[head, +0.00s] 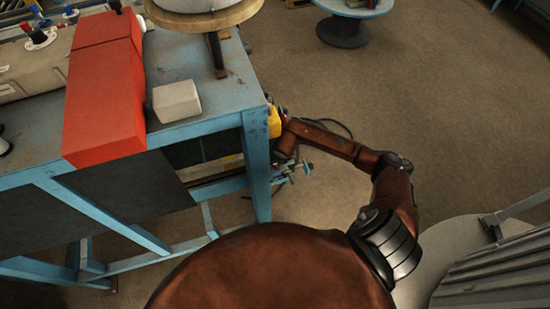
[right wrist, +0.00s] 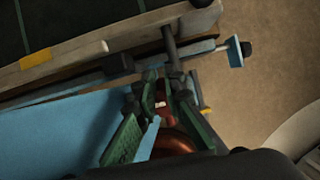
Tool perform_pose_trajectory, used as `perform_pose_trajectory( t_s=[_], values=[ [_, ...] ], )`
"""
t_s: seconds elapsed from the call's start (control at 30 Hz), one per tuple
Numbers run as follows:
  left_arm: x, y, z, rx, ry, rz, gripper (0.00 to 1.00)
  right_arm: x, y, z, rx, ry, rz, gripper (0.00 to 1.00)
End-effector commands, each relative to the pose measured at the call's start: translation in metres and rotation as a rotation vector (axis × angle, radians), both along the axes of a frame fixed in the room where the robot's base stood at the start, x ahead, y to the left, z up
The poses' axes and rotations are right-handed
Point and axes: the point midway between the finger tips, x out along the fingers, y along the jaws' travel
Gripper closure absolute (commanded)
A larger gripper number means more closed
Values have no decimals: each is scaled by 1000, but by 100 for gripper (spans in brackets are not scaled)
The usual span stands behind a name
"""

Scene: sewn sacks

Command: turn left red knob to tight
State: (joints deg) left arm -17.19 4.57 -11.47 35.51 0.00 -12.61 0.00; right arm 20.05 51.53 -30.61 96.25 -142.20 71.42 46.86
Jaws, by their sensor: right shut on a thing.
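In the right wrist view, the green fingers of my right gripper (right wrist: 162,90) are closed around a small red piece (right wrist: 160,99), which looks like the red knob. The fingers and the shadow hide most of it, so its turn position cannot be read. In the head view my right arm reaches to the right end of the blue bench, where a bit of red shows beside a yellow part (head: 274,122). My left gripper is in neither view.
The blue bench (head: 224,106) carries a long red box (head: 104,95), a pale block (head: 176,101) and a round-topped stand. Blue handles (head: 306,168) stick out below its right end. Open floor lies to the right, with a cable drum (head: 343,32) at the back.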

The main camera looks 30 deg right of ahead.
Motion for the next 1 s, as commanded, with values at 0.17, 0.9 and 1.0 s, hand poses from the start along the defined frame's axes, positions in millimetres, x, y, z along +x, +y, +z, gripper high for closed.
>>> perform_pose_trajectory(
  t_s=[0.17, 0.9, 1.0],
  values=[
    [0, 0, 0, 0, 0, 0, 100, -9, 1, -8, 1, 24, -1, 100],
    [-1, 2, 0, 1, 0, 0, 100, -22, 4, 4, 2, 21, 3, 73],
    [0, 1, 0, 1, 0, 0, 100, -42, 9, 5, 1, 19, 3, 73]
  ],
)
